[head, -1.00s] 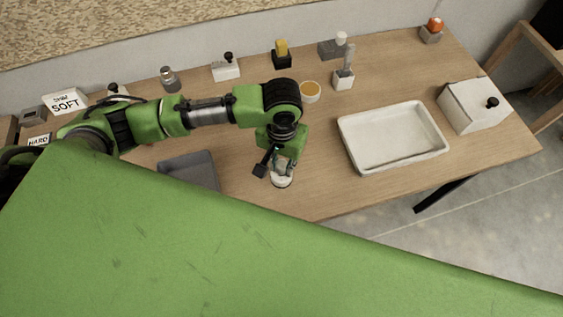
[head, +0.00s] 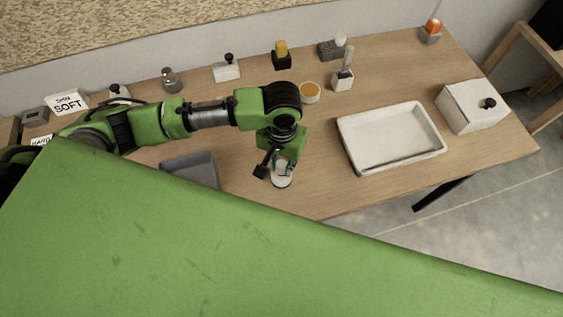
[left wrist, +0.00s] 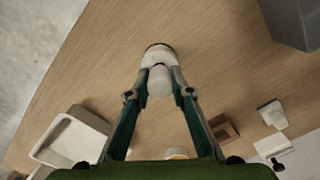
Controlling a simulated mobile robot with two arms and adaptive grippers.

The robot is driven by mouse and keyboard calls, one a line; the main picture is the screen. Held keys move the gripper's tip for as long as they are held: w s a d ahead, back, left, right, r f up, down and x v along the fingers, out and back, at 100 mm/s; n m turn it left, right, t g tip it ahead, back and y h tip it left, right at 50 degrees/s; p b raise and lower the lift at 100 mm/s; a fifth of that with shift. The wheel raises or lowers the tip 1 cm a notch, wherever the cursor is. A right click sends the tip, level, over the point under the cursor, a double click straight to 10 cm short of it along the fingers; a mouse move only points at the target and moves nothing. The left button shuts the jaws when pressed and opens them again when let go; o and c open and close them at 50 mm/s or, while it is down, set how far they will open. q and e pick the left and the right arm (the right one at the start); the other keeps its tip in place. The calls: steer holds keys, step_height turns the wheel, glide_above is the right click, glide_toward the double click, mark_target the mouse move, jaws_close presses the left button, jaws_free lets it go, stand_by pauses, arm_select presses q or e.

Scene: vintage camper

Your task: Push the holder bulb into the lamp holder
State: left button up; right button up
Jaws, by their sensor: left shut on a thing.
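My left gripper (head: 280,170) points down near the front edge of the wooden table. In the left wrist view, its fingertips (left wrist: 159,75) are shut on a white rounded bulb (left wrist: 160,84). Just beyond the bulb is the round pale lamp holder (left wrist: 157,50), with a dark rim; in the head view it shows as a white round base (head: 281,183) under the gripper. The bulb is in line with the holder and appears to touch it, but I cannot tell how deep it sits. My right gripper is not in view.
A white tray (head: 435,149) lies to the right, with a white box (head: 467,106) beyond it. A grey bin (head: 205,160) is left of the gripper. The table between gripper and tray is clear.

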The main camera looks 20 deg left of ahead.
mark_target(282, 164)
arm_select(q)
steer(key=shift+f, duration=0.7)
steer(key=o, duration=0.9)
steer(key=shift+o, duration=0.2)
step_height(282, 164, up, 12)
steer(key=shift+r, duration=0.1)
stand_by(0.4)
